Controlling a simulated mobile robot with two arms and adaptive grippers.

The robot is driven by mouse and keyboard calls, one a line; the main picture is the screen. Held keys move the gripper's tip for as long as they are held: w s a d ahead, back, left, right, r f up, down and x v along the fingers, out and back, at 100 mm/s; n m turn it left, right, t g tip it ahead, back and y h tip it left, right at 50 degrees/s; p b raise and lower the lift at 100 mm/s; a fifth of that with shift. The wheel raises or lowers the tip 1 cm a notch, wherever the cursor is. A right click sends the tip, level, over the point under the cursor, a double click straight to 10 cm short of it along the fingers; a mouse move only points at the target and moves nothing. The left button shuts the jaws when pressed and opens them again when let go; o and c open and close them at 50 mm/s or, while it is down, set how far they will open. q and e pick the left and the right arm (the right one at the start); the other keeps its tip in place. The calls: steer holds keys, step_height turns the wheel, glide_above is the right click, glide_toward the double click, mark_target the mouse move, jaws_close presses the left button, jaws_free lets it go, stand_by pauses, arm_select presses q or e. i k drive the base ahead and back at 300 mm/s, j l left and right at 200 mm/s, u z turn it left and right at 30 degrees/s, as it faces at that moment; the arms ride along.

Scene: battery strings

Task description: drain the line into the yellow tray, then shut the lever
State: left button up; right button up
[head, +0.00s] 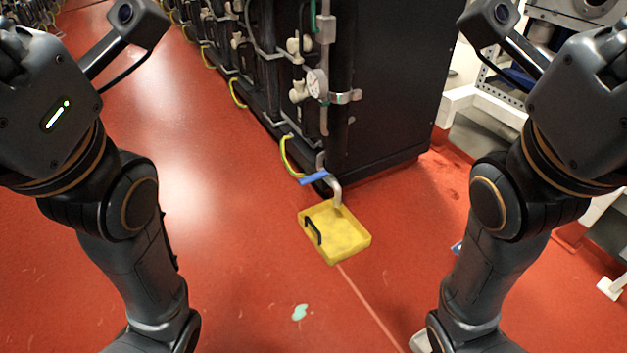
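The yellow tray (351,240) lies on the red floor in front of the black cabinet's corner, with a black handle on its left side. A grey drain pipe (337,190) bends down over the tray's back edge. A blue lever (314,178) sits on the pipe just behind the tray. I cannot make out any liquid flowing from the pipe. My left arm comes in at the left and my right arm at the right, both well apart from tray and lever. Neither gripper's fingers show in the head view.
White framing (470,105) stands at the right. A pale green spot (299,312) marks the floor. The floor at left is clear.

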mark_target(316, 175)
steer(key=i+j+z, duration=0.2)
steer(key=z, duration=0.15)
steer(key=i+j+z, duration=0.4)
steer(key=k+l, duration=0.05)
